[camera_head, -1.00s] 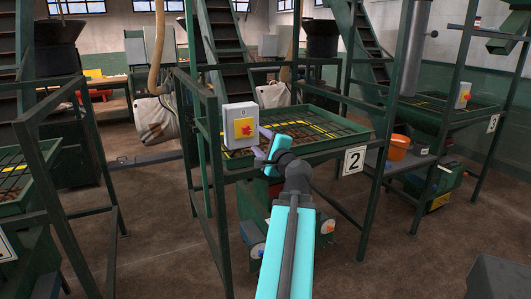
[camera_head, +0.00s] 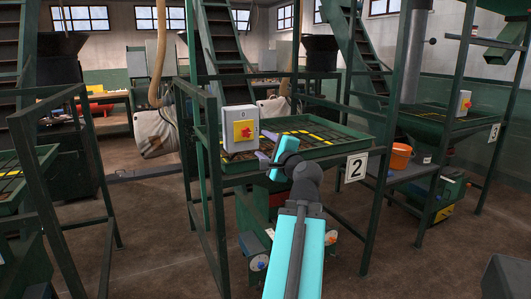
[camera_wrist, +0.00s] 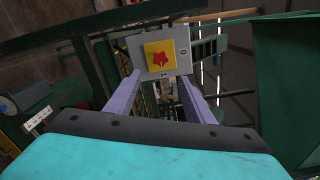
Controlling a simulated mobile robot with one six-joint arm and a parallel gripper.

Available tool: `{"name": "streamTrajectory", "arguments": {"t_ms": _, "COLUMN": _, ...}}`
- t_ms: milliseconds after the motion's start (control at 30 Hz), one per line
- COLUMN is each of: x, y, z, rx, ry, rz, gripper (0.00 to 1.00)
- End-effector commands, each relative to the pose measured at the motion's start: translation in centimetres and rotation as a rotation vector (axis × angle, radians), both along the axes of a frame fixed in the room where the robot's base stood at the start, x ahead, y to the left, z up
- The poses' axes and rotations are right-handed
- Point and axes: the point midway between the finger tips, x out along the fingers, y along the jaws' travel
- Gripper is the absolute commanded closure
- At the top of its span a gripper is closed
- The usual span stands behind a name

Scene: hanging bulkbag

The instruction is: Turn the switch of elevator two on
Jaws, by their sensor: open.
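The switch box of elevator two (camera_head: 240,128) is a light grey box on the green frame, left of the plate marked 2 (camera_head: 356,167). Its yellow plate carries a red rotary knob (camera_head: 245,132). In the wrist view the red knob (camera_wrist: 159,60) is ahead, near the top middle, with a 0 mark on the right of the box and another mark below. My gripper (camera_head: 266,145) is open, its purple fingers just right of the box in the head view. In the wrist view my gripper (camera_wrist: 158,88) has its fingers spread to both sides below the knob, apparently empty.
A green tray with a grid (camera_head: 310,140) lies behind my gripper. Green frame posts stand around the box. A second switch box (camera_head: 463,103) and an orange bucket (camera_head: 400,156) are at the right. Brown floor is free at the lower left.

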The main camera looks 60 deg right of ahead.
Motion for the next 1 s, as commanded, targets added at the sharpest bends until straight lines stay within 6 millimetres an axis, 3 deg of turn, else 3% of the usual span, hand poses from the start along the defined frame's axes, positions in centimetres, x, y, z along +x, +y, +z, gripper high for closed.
{"name": "streamTrajectory", "arguments": {"t_ms": 767, "x": -0.4, "y": 0.4, "z": 0.0, "rx": 0.001, "ry": 0.001, "rz": 0.0, "gripper": 0.52}}
{"name": "streamTrajectory", "arguments": {"t_ms": 1000, "x": 2.1, "y": 1.6, "z": 0.0, "rx": 0.005, "ry": 0.002, "rz": 0.041, "gripper": 0.52}}
